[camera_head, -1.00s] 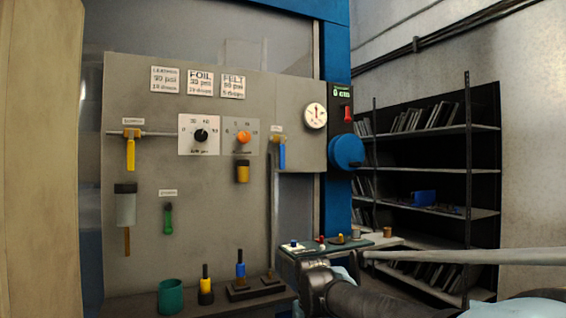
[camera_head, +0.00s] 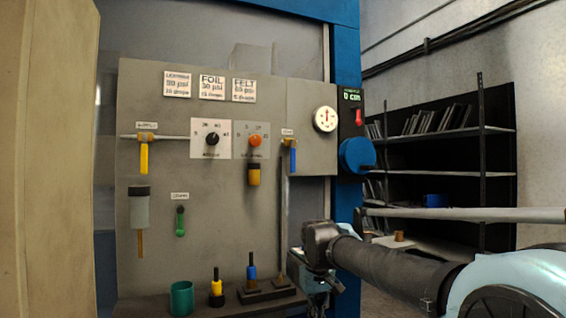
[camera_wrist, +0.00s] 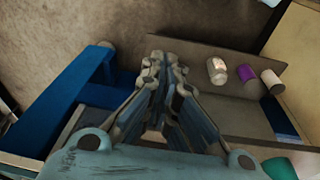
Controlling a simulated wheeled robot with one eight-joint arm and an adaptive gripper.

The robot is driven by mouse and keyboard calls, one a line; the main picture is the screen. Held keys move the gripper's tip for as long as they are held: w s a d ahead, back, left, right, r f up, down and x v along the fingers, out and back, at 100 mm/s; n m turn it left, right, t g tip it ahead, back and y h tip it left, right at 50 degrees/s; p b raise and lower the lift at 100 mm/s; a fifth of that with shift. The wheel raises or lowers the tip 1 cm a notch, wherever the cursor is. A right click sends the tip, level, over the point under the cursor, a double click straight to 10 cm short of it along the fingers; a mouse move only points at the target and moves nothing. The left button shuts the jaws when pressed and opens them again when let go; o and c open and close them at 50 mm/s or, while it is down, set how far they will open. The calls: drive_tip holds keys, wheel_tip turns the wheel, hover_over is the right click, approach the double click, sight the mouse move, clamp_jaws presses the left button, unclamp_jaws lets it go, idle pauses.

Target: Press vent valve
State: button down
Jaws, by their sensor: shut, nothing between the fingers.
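The grey panel (camera_head: 240,200) carries the valves. A blue-handled valve (camera_head: 292,160) hangs at its right under a small label too blurred to read surely. A yellow-handled valve (camera_head: 144,157) hangs at the left, and a small green handle (camera_head: 180,221) hangs lower under another label. I cannot tell surely which is the vent valve. My gripper (camera_head: 322,300) is low, in front of and below the panel's right end, partly hidden by my wrist. In the wrist view, my gripper (camera_wrist: 165,75) has its fingertips together and empty, touching no valve that I can make out.
A gauge (camera_head: 325,119) and a blue round housing (camera_head: 357,154) are at the panel's right. A ledge below holds a green cup (camera_head: 181,298) and upright tools. A dark shelf (camera_head: 440,160) stands right. The wrist view shows a silver cylinder (camera_wrist: 217,71) and a purple one (camera_wrist: 246,74).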

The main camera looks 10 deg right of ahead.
drive_tip(key=w+a+r+n, duration=0.1)
drive_tip(key=w+r+n, duration=0.2)
drive_tip(key=w+r, duration=0.55)
drive_tip(key=w+a+r+n+h, duration=0.1)
drive_tip(key=w+r+n, duration=0.25)
drive_tip(key=r, duration=1.05)
drive_tip(key=w+r+n, duration=0.2)
drive_tip(key=w+r, duration=0.5)
drive_tip(key=r, duration=0.5)
drive_tip(key=n+g+h, duration=0.1)
drive_tip(key=n, duration=0.8)
approach(293, 161)
drive_tip(key=s+a, duration=0.1)
drive_tip(key=a, duration=0.3)
drive_tip(key=shift+w+a+r+n+h, duration=0.3)
drive_tip(key=shift+w+a+r+n, duration=0.15)
drive_tip(key=shift+w+r+n, duration=0.25)
drive_tip(key=shift+f, duration=0.15)
drive_tip(key=shift+x, duration=4.9)
drive_tip(key=shift+s, duration=0.1)
